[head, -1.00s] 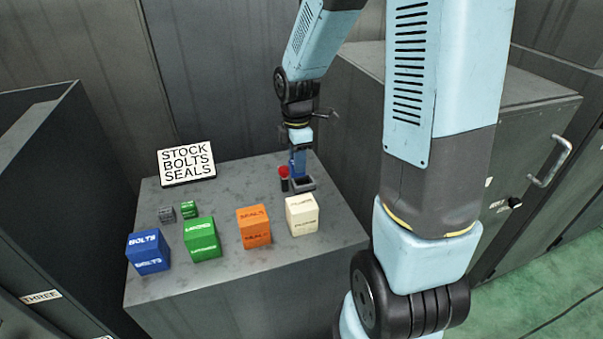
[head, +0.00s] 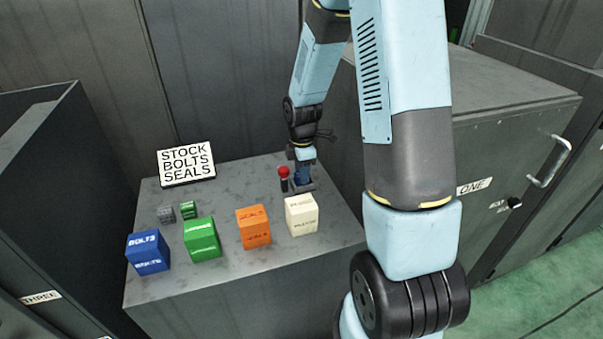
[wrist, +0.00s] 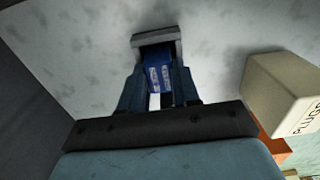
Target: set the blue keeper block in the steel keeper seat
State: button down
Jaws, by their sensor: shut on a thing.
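My gripper (head: 303,175) points down at the back right of the grey bench and is shut on the blue keeper block. In the wrist view the block (wrist: 158,72) sits between my two fingers (wrist: 158,88), with pale lettering on its face. The steel keeper seat (head: 308,187) is a small grey square holder directly under my gripper. Its rim (wrist: 156,38) shows past the far end of the block in the wrist view. The block's lower end is at or inside the seat opening. My fingers hide the contact, so I cannot tell how deep it sits.
A red-topped post (head: 284,177) stands close left of the seat. A cream block (head: 301,216) is just in front, with orange (head: 253,227), green (head: 202,240) and blue bolts (head: 148,252) blocks further left. A sign (head: 186,164) stands behind.

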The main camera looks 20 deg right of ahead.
jog(key=shift+s+f, duration=0.25)
jog(key=shift+f, duration=0.35)
jog(key=c, duration=0.8)
grip_release()
jog(key=shift+s+f, duration=0.1)
notch_tip(320, 180, up, 12)
jog(key=s+r+m+t, duration=0.3)
jog(key=s+r+m, duration=0.55)
jog(key=r, duration=0.55)
jog(key=s+r+m+t, duration=0.1)
jog(key=s+r+m, duration=0.2)
jog(key=s, duration=0.4)
jog(key=s+r+m+t, duration=0.1)
jog(key=s+r+m, duration=0.2)
jog(key=s+m, duration=0.3)
jog(key=shift+s+r+t, duration=0.3)
jog(key=shift+s+r, duration=0.1)
jog(key=shift+s, duration=0.5)
jog(key=shift+a+m, duration=0.1)
jog(key=shift+m, duration=0.15)
